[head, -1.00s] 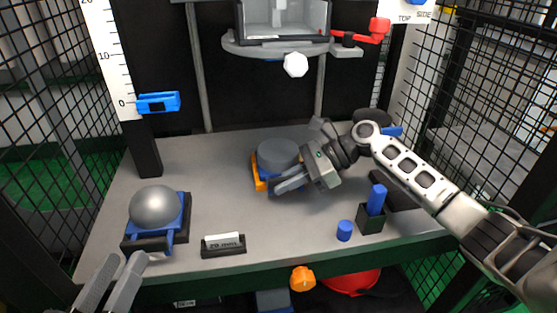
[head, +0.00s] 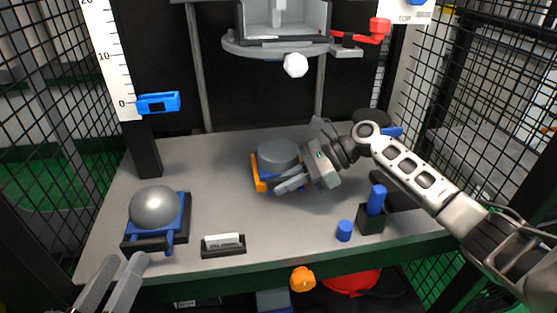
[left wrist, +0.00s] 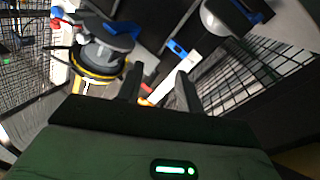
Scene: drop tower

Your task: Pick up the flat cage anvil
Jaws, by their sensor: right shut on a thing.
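The flat cage anvil (head: 278,153) is a round grey flat-topped block with a blue part under it. It sits at the middle of the grey bench top, beside an orange piece at its left. My right gripper (head: 290,181) reaches in from the right and is shut on the anvil's blue front part, partly hiding it. I cannot tell whether the anvil is clear of the surface below. My left gripper (head: 108,284) is open and empty at the lower left, off the bench's front edge. Its two fingers also show apart in the left wrist view (left wrist: 158,88).
A domed grey anvil on a blue cage (head: 155,208) stands at the left. A small labelled block (head: 223,245), a blue cylinder (head: 344,231) and a dark holder (head: 371,219) lie near the front. The drop carriage (head: 283,38) hangs above. Mesh walls flank the bench.

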